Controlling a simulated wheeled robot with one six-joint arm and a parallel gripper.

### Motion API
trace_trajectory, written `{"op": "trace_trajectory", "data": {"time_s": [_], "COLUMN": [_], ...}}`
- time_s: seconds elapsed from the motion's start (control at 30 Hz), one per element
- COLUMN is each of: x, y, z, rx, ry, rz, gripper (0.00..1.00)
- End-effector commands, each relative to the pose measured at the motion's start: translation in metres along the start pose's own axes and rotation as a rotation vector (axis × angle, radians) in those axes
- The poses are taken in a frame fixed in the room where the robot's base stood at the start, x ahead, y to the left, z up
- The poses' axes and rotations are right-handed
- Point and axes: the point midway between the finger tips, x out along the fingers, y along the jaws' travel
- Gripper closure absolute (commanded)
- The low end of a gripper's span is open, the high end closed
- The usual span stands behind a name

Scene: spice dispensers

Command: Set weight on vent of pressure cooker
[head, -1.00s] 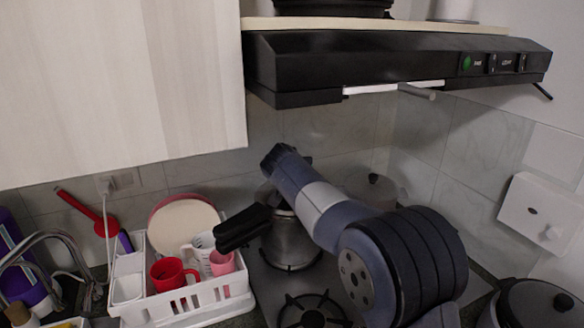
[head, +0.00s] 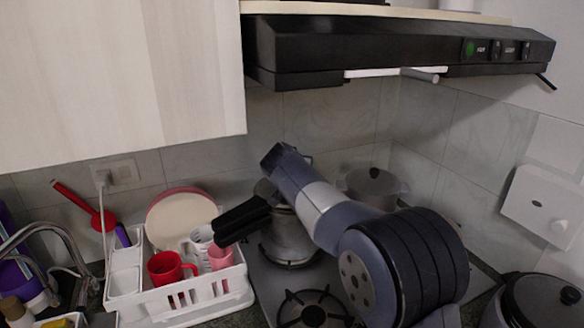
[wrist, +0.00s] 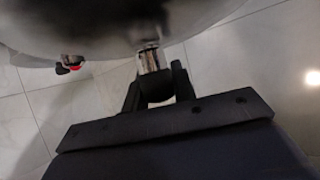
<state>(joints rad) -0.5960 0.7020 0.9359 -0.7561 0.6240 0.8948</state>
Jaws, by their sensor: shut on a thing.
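The silver pressure cooker (head: 289,243) stands on the stove at the back, its thick black handle (head: 243,220) pointing left. My arm covers most of its lid in the head view. In the wrist view, my gripper (wrist: 157,78) is shut on a small metallic piece, which appears to be the weight (wrist: 149,58). The piece is at the edge of a curved grey surface (wrist: 215,14), likely the cooker's lid; I cannot tell whether it touches. A small red and black fitting (wrist: 68,67) shows at the left of that surface. The vent cannot be made out.
A white dish rack (head: 190,301) with a red mug (head: 168,269), a pink cup (head: 221,257) and plates stands left of the stove. A lidded pot (head: 374,186) is behind my arm, another (head: 540,304) at the right. The range hood (head: 380,50) hangs above. The front burner (head: 313,311) is bare.

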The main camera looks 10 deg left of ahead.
Motion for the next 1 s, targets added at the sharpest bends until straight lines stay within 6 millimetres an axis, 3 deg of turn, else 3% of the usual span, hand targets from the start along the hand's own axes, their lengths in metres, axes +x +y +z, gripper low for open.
{"op": "trace_trajectory", "data": {"time_s": [0.63, 0.67, 1.0], "x": [0.0032, 0.0032, 0.0030], "y": [0.0000, 0.0000, 0.0000], "z": [0.0061, 0.0062, 0.0055], "rx": [0.000, 0.000, 0.000], "ry": [-0.002, -0.002, -0.001], "rz": [0.000, 0.001, 0.000], "gripper": [1.00, 0.74, 0.49]}}
